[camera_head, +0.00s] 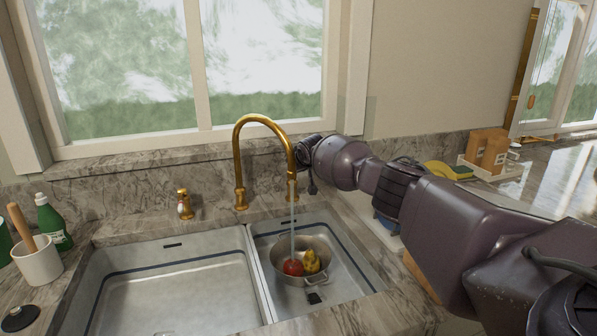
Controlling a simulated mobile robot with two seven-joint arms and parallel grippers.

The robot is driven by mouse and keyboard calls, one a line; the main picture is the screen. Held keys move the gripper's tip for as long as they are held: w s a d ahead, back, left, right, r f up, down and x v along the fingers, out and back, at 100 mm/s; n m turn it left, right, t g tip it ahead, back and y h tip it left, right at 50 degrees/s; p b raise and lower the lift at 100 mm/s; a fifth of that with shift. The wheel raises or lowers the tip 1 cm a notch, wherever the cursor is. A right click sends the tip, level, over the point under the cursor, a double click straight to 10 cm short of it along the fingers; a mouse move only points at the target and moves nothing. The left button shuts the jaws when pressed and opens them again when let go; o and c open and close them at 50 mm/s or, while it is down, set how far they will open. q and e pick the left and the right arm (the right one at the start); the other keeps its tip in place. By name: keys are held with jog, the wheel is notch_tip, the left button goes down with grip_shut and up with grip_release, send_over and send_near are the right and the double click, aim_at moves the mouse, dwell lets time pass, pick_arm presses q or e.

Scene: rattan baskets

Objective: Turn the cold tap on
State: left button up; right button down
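A gold gooseneck tap (238,160) stands behind the double sink (252,275). A thin stream of water (292,228) runs down from below its spout into a metal pot (279,268) in the right basin. A gold tap handle (184,203) stands to the left of the spout, apart from my arm. My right gripper (310,183) reaches in from the right, close behind and beside the spout end. Any handle on that side is mostly hidden by the spout and gripper. I cannot tell whether its fingers are open or shut. My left gripper is out of view.
The pot holds a red fruit (293,267) and a yellow fruit (312,260). The left basin (165,295) is empty. A green bottle (52,222) and a white crock (38,262) stand at the left. A tray (510,172) with boxes and a yellow item sits at the right.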

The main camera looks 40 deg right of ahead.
jog(key=shift+r, duration=0.1)
dwell(0.3)
jog(key=c, duration=1.1)
grip_release()
jog(key=shift+o, duration=0.2)
jog(key=shift+p+v, duration=0.7)
jog(key=shift+v, duration=0.1)
jog(key=shift+p+v, duration=0.5)
jog(key=shift+v, duration=0.3)
jog(key=v, duration=0.7)
jog(key=shift+s+r+p, duration=0.2)
jog(key=shift+p, duration=0.2)
